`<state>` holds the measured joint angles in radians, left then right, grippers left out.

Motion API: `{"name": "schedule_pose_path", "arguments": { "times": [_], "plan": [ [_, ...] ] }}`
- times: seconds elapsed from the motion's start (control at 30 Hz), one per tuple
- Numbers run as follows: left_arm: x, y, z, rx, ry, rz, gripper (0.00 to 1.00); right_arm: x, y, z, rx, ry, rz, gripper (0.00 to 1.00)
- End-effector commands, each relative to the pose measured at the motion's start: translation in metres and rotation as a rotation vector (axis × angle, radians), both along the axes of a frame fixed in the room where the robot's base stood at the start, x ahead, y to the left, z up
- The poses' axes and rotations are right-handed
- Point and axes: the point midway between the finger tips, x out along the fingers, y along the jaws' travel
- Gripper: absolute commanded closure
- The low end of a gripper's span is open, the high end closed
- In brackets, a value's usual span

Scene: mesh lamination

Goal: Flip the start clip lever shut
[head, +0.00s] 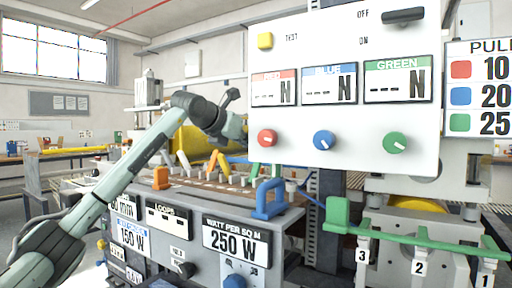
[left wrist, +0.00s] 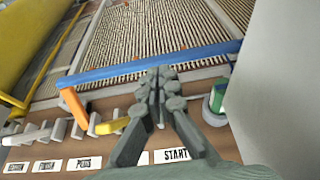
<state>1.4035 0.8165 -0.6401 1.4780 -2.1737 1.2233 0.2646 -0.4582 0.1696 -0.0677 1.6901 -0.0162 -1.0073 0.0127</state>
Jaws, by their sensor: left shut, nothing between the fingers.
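In the left wrist view my left gripper (left wrist: 160,76) is shut and empty, its fingertips over the blue bar (left wrist: 105,76) at the edge of the ribbed mesh. The START label (left wrist: 176,155) is on the brown strip below, partly covered by my fingers. The start clip lever cannot be made out for certain. A green part (left wrist: 218,97) beside a grey round piece is just right of my fingers. An orange lever (left wrist: 73,107) and a yellow lever (left wrist: 112,127) stand to the left. In the head view my left arm reaches over the bench; its fingertips are hidden. My right gripper is not in view.
A white control panel (head: 345,110) with red, blue and green knobs blocks much of the head view. A blue handle (head: 269,200) stands at the bench's front corner. A green lever (head: 339,214) is to its right. A grey wall (left wrist: 275,100) borders the right of the wrist view.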

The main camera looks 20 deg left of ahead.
Motion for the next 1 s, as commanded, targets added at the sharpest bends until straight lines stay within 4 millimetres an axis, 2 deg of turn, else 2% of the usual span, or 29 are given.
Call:
{"name": "schedule_pose_path", "arguments": {
  "times": [0.07, 0.3, 0.5, 0.67, 1.0],
  "plan": [
    [-0.004, 0.005, 0.014, -0.001, -0.006, 0.0, 1.0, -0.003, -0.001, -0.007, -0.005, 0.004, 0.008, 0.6],
    [-0.018, 0.006, 0.068, -0.001, -0.005, -0.001, 1.0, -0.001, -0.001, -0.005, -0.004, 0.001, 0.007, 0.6],
    [-0.025, 0.007, 0.094, 0.001, -0.002, -0.003, 1.0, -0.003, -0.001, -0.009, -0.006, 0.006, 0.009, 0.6],
    [-0.027, 0.007, 0.101, 0.0, -0.001, -0.001, 1.0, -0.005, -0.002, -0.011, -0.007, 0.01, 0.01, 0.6],
    [-0.027, 0.007, 0.101, 0.0, -0.001, -0.001, 1.0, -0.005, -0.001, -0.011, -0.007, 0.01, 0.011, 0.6]
  ]
}}
